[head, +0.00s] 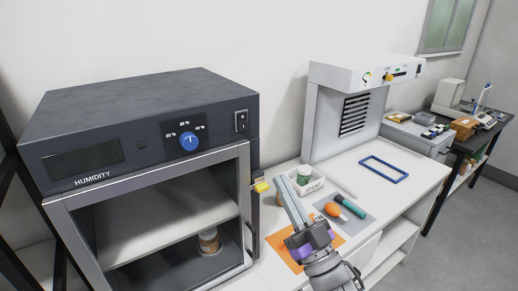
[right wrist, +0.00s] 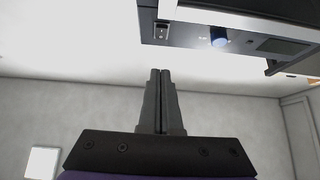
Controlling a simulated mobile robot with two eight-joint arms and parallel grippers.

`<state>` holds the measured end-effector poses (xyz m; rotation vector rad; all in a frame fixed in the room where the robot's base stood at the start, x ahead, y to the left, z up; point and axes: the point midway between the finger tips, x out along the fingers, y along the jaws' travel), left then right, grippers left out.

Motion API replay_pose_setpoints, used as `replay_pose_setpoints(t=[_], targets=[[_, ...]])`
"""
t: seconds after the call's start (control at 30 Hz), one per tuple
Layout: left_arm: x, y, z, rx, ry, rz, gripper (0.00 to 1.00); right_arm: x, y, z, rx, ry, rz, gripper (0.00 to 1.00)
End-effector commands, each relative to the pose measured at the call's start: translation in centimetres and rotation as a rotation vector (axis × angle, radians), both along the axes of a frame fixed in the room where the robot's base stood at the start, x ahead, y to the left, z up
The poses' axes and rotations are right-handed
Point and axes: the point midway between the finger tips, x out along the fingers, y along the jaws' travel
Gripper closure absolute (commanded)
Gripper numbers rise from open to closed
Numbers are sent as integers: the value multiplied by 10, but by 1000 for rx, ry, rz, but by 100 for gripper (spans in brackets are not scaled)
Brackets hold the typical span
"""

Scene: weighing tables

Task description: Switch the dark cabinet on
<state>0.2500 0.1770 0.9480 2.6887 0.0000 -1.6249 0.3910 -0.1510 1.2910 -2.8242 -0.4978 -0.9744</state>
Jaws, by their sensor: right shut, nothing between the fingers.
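The dark cabinet (head: 140,105) stands at the left in the head view, with a dark display above the word HUMIDITY. A black rocker switch (head: 241,121) sits at the right end of its front panel, right of a blue knob (head: 189,141). My right gripper (head: 281,181) is shut and empty, to the right of the cabinet and lower than the switch. In the right wrist view the shut fingertips (right wrist: 160,73) point towards the panel, apart from it; the switch (right wrist: 161,31) and knob (right wrist: 218,37) appear there upside down. My left gripper is out of view.
A jar (head: 209,241) stands inside the cabinet. A yellow piece (head: 261,186) sticks out at its right side. The white bench (head: 340,172) holds a small tray (head: 318,187), an orange mat (head: 285,252), a grey mat and a blue frame (head: 384,169). A white hooded unit stands behind.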

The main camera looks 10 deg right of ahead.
Motion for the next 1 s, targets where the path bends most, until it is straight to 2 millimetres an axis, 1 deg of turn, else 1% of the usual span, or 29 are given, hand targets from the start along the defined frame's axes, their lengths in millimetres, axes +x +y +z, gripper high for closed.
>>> replay_pose_setpoints(t=[0.17, 0.53, 0.7, 0.8, 1.0], targets=[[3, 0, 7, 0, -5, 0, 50, 16, 6, 15, 0, 0, 3, 100], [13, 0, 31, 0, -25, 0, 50, 75, 27, 65, 1, -3, 3, 100], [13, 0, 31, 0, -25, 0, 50, 96, 35, 59, 1, 0, 1, 100], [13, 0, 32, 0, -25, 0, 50, 104, 38, 57, 1, 0, 1, 100], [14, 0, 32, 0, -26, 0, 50, 111, 40, 56, 0, 1, -1, 100]])
